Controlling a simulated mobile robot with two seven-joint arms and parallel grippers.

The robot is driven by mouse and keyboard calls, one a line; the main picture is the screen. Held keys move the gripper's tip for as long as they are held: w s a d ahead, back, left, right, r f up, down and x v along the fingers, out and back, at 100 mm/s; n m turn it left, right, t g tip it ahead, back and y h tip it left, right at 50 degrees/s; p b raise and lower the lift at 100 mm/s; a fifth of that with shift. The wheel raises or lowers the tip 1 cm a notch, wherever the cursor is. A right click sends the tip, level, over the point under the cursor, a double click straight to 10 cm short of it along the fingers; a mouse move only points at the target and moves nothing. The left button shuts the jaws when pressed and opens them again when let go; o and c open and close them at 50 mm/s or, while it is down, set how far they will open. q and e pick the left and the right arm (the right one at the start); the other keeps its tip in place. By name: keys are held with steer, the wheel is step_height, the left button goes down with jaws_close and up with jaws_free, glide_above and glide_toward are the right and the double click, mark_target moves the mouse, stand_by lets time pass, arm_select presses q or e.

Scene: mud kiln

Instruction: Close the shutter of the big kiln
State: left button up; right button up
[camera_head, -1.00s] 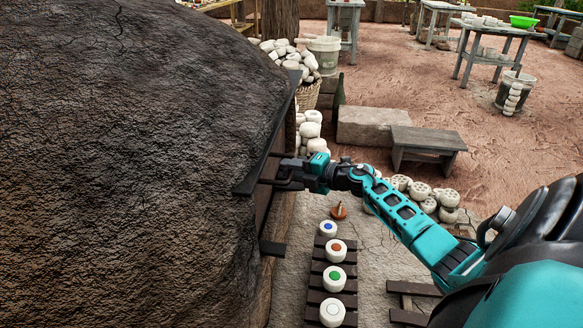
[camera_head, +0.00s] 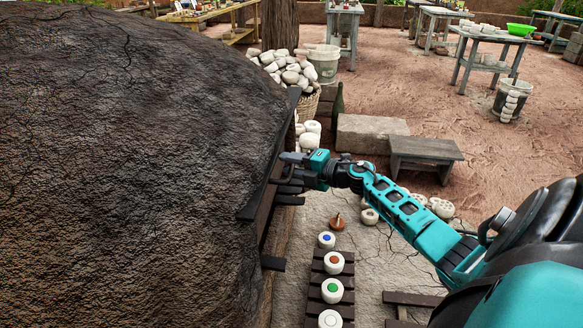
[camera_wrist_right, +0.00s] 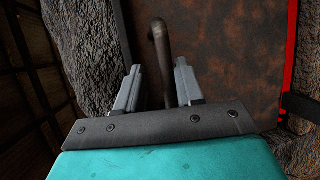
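The big kiln (camera_head: 130,150) is the large dark, cracked mound filling the left of the head view. In the right wrist view, the shutter (camera_wrist_right: 235,55) is a rusty brown plate with a dark bent bar handle (camera_wrist_right: 163,50). My right gripper (camera_head: 288,172) is at the kiln's right side, its fingertips partly hidden against the dark parts there. In the right wrist view, the two fingers (camera_wrist_right: 157,85) are apart, one on each side of the handle, with visible gaps. My left gripper is not in view.
A slatted rack (camera_head: 318,288) with several white pots with coloured tops stands below the arm. A low bench (camera_head: 425,150) and a stone block (camera_head: 368,134) lie to the right. A basket of pale pots (camera_head: 300,100) stands behind. Open ground lies at the right.

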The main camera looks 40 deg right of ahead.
steer(key=shift+o, duration=0.4)
steer(key=shift+f, duration=0.1)
steer(key=shift+s, duration=0.1)
steer(key=shift+s, duration=0.2)
steer(key=p+v, duration=0.2)
steer(key=v, duration=1)
steer(key=shift+s+r, duration=0.15)
steer(key=shift+r, duration=0.05)
steer(key=shift+d, duration=0.1)
